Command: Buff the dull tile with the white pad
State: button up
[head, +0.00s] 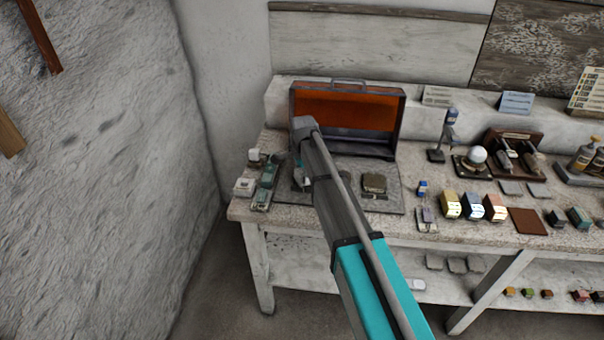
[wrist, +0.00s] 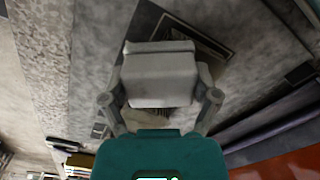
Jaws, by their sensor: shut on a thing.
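My gripper (wrist: 160,100) is shut on a pale grey-white block, which looks like the white pad (wrist: 160,75), in the wrist view. A dark-edged flat square (wrist: 222,50) shows beyond the pad and is partly covered by it; it may be the dull tile. I cannot tell whether the pad touches it. In the head view my gripper (head: 301,180) is low over the grey slab (head: 345,205) in front of the open orange-lined case (head: 345,110). My arm hides part of the slab there, and the pad is not clear in that view.
A dark olive box (head: 374,183) stands on the slab right of my arm. Several coloured blocks (head: 473,206) line the bench to the right. A rough wall (head: 100,180) rises at left.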

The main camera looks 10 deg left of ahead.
dwell(0.3)
jog(key=shift+w+a+r+p, duration=0.45)
jog(key=shift+w+r+p, duration=0.25)
jog(key=shift+w, duration=0.1)
jog(key=shift+r+p, duration=1.25)
notch_tip(320, 180, up, 4)
jog(key=p, duration=0.4)
